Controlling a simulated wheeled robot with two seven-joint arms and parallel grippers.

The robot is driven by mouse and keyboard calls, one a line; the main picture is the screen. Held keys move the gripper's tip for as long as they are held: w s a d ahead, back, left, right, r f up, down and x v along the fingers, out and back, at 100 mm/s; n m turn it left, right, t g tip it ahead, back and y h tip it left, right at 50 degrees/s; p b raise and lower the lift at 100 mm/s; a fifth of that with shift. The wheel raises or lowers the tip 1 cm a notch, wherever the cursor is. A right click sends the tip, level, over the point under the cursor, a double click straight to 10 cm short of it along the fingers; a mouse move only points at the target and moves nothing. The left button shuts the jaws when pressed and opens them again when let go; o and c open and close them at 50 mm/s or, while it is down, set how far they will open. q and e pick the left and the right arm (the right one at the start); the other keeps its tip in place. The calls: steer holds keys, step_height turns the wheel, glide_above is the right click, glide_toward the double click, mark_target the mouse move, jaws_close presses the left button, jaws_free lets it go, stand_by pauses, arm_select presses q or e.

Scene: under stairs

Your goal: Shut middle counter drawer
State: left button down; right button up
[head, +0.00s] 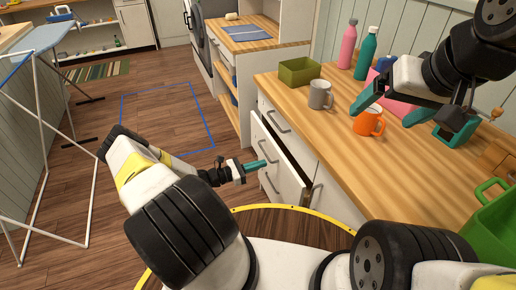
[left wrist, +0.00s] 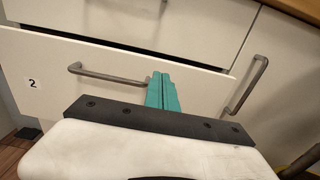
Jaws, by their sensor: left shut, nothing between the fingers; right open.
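The middle counter drawer (head: 277,166) is pulled out, with a dark opening showing behind its white front. In the left wrist view its front (left wrist: 110,95) carries a label "2" and a grey bar handle (left wrist: 105,74). My left gripper (head: 263,163) is shut and empty, its teal fingers pointing at the drawer front. The wrist view shows these fingers (left wrist: 160,89) just right of the handle; I cannot tell whether they touch the front. My right gripper (head: 408,117) is open and empty above the counter (head: 345,138).
On the counter stand a grey mug (head: 320,95), an orange mug (head: 369,123), an olive box (head: 299,71), a pink bottle (head: 348,44) and a teal bottle (head: 366,54). A green crate (head: 492,225) is at the right.

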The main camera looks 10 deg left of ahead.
mark_target(281, 158)
arm_select(q)
steer(key=x, duration=0.6)
steer(key=shift+w+d, duration=0.2)
steer(key=shift+d, duration=0.1)
steer(key=x, duration=0.4)
steer(key=shift+w+d, duration=0.1)
steer(key=shift+d, duration=0.15)
steer(key=shift+w+d, duration=0.15)
steer(key=shift+r, duration=0.1)
